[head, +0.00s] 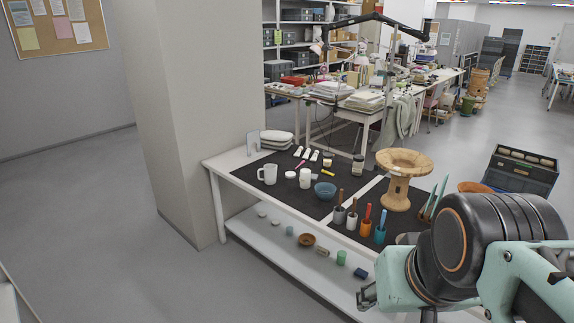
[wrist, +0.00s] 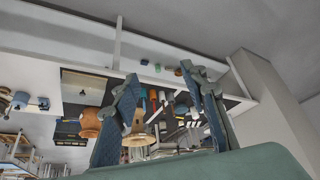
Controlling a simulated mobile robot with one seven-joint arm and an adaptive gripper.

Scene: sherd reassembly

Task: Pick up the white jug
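The white jug (head: 268,175), with its handle on the left, stands upright on the dark mat at the left part of the white table (head: 225,165). A smaller white mug (head: 305,179) stands to its right. My gripper (head: 368,294) is at the lower right of the head view, in front of the table and well apart from the jug. In the wrist view its two fingers (wrist: 161,76) are wide apart with nothing between them. That view is turned over, and I cannot pick out the jug there for certain.
A blue bowl (head: 325,191), several cups with upright tools and a wooden spool (head: 402,180) stand to the jug's right. A grey pillar (head: 180,110) rises by the table's left end. A lower shelf (head: 275,236) holds small pots. The floor at left is clear.

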